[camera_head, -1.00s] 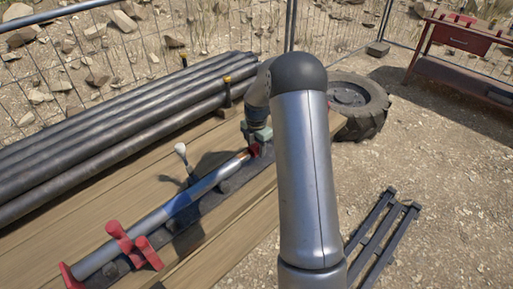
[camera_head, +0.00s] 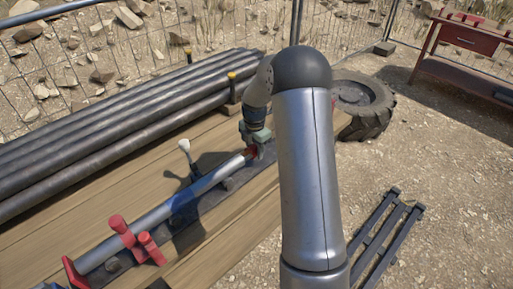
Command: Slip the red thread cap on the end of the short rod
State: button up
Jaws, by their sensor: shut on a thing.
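The short rod (camera_head: 160,214) is a silver tube lying along a dark rail on the wooden deck, running from lower left to upper right. Its far end has a brownish, copper-coloured part. My gripper (camera_head: 256,147) is at that far end, shut on the red thread cap (camera_head: 250,152), which shows only as a small red patch. The cap is in line with the rod's end and very close to it. Whether it touches or sits over the end is too small to tell. My arm hides the space just right of the gripper.
A red clamp (camera_head: 120,230) stands over the rod's near part, with a red bracket (camera_head: 74,273) at its near end. A white-topped lever (camera_head: 185,147) rises beside the rod. Dark pipes (camera_head: 110,130) lie behind.

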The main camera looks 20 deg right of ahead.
jog(key=shift+s+a, duration=0.2)
jog(key=shift+a, duration=0.3)
jog(key=shift+s+a, duration=0.15)
jog(key=shift+a, duration=0.35)
jog(key=shift+a, duration=0.1)
jog(key=o, duration=0.9)
jog(key=shift+r, duration=0.1)
notch_tip(320, 180, up, 17)
jog(key=b, duration=0.2)
jog(key=s+a+m, duration=0.4)
jog(key=s+m, duration=0.2)
jog(key=s, duration=0.2)
jog(key=s+a+m, duration=0.5)
jog(key=s, duration=0.3)
jog(key=s+a+f+m, duration=0.1)
jog(key=s+m, duration=0.2)
jog(key=s, duration=0.2)
jog(key=s+a+f+m, duration=0.1)
jog(key=s+f+m, duration=0.1)
jog(key=s+m, duration=0.2)
jog(key=s+f+m, duration=0.1)
jog(key=s+m, duration=0.2)
jog(key=s, duration=0.3)
jog(key=shift+s+a+f+m, duration=0.15)
jog(key=shift+a+f+m, duration=0.15)
jog(key=shift+a, duration=0.1)
